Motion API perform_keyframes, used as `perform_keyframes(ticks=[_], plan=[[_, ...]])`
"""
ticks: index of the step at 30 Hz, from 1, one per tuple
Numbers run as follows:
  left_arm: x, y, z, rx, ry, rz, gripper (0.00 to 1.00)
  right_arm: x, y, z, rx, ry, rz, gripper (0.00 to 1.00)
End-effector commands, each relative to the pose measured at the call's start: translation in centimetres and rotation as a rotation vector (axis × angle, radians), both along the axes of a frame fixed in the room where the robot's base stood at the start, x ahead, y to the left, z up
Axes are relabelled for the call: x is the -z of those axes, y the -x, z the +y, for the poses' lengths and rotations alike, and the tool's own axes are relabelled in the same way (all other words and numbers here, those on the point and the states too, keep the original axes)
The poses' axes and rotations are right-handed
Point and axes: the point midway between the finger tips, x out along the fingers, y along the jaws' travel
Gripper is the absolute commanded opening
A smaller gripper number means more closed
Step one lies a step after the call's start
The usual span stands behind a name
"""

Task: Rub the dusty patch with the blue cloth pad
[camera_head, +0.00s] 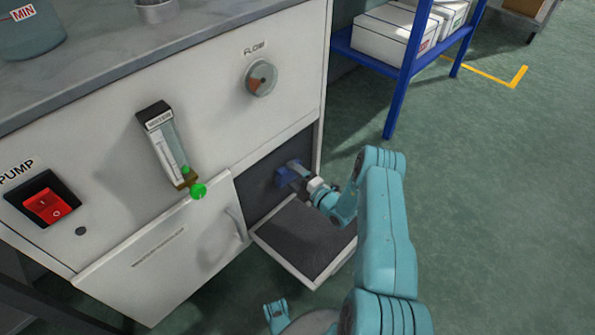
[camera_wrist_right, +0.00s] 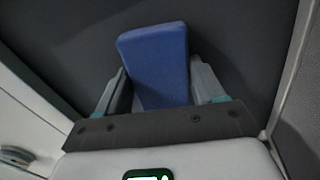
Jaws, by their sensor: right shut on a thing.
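The blue cloth pad (camera_head: 286,177) is inside the open dark compartment (camera_head: 252,186) low on the white cabinet. In the right wrist view the pad (camera_wrist_right: 155,62) stands out between the two grey fingers. My right gripper (camera_head: 298,171) reaches into the opening from the right and is shut on the pad. The pad is close to the compartment's dark back surface (camera_wrist_right: 65,40); I cannot tell whether it touches. I cannot make out a dusty patch; the pad and gripper may cover it.
The lowered door (camera_head: 303,238) lies open below my right arm. A closed panel with a handle (camera_head: 233,224) is left of the opening. A flow meter (camera_head: 166,147), red pump switch (camera_head: 47,205) and flow knob (camera_head: 261,78) sit on the cabinet front. A blue rack (camera_head: 404,70) stands behind; floor is clear at right.

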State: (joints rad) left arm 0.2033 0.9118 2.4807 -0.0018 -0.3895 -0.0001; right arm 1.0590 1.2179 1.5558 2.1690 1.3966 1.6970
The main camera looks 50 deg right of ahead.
Motion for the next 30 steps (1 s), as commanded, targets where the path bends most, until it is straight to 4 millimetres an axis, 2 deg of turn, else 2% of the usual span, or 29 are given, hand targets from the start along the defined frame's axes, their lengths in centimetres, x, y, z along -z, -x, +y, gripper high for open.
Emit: perform_keyframes(ticks=[1, 3, 11, 19, 26, 30], plan=[[-0.5, 0.0, 0.0, 0.0, 0.0, 0.0, 0.2, -0.3, -0.4, 1.1, -0.016, -0.001, -0.002, 0.44], [-0.8, 0.0, 0.0, 0.0, 0.0, 0.0, 0.2, -0.3, -0.4, 1.7, -0.015, -0.002, -0.002, 0.44], [-1.1, 0.0, 0.0, 0.0, 0.0, 0.0, 0.2, -0.2, -0.5, 2.8, -0.015, 0.0, -0.004, 0.44], [-2.1, 0.0, 0.0, 0.0, 0.0, 0.0, 0.2, -0.3, -0.6, 5.2, -0.014, -0.001, -0.003, 0.44], [-2.3, 0.0, 0.0, 0.0, 0.0, 0.0, 0.2, -0.1, -0.6, 6.0, -0.009, 0.0, -0.002, 0.44], [-2.7, 0.0, 0.0, 0.0, 0.0, 0.0, 0.2, -0.2, -0.7, 7.1, -0.009, -0.001, -0.002, 0.44]])
